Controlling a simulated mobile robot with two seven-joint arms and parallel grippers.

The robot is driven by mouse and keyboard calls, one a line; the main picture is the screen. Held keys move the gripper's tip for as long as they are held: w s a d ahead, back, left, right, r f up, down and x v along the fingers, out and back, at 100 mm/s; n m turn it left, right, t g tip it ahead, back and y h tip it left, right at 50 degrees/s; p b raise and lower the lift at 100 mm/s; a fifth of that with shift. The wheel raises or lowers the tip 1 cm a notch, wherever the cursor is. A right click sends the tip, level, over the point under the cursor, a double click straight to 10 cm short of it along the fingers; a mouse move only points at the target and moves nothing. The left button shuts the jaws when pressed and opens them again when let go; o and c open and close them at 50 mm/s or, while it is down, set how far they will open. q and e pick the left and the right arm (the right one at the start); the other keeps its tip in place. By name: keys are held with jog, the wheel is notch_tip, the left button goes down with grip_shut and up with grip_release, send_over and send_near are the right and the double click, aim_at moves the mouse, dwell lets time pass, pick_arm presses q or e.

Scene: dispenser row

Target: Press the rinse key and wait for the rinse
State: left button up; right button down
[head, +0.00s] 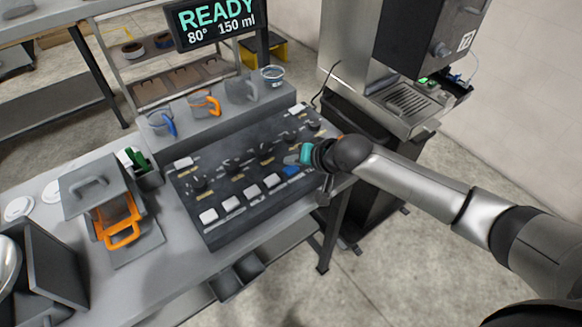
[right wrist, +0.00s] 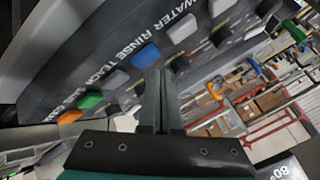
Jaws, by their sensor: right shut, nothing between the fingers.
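The dark sloped control panel (head: 222,165) carries a row of keys along its front edge and knobs behind them. The blue key (head: 291,171) is near the row's right end; in the right wrist view the blue key (right wrist: 147,56) sits beside the label RINSE. My right gripper (head: 291,160) is shut and empty, just over the panel by the blue key. In the right wrist view its closed fingers (right wrist: 160,75) point at the panel close to that key; I cannot tell whether they touch. The display (head: 217,22) reads READY, 80°, 150 ml. My left gripper is not in view.
White keys (head: 231,204) line the panel left of the blue one. Cups with blue and orange handles (head: 204,104) stand on the ledge behind. A grey box with an orange handle (head: 118,220) is at left. A machine (head: 410,105) stands at right, behind my right arm.

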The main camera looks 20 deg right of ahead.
aim_at(294, 172)
jog(key=shift+f, duration=0.15)
dwell(0.4)
jog(key=shift+f, duration=0.25)
jog(key=shift+f, duration=0.55)
dwell(0.8)
jog(key=shift+r, duration=0.1)
jog(key=shift+r+p, duration=0.8)
jog(key=shift+p, duration=0.3)
notch_tip(294, 172, up, 5)
jog(key=p, duration=0.5)
jog(key=shift+r+p, duration=0.1)
jog(key=shift+p, duration=0.3)
